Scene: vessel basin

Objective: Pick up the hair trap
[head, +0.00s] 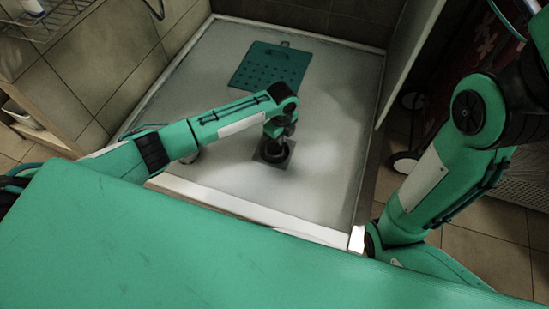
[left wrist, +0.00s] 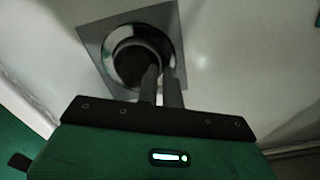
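The hair trap appears to be the dark round piece (left wrist: 133,65) in the round opening of a square metal drain plate (left wrist: 97,42), in the left wrist view. In the head view the plate (head: 259,159) lies in the basin floor, partly covered by my left gripper (head: 277,140). My left gripper points down over the drain. In the left wrist view its two fingers (left wrist: 160,72) are close together, with a narrow gap, at the opening's near edge. Whether they pinch the trap's rim cannot be told. My right gripper is out of view.
The pale shower basin (head: 330,120) has a low front edge and tiled walls at left and back. A green perforated mat (head: 272,66) lies at its back. A white panel (head: 408,50) stands at right. A wire rack (head: 55,15) hangs upper left. The basin floor right of the drain is clear.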

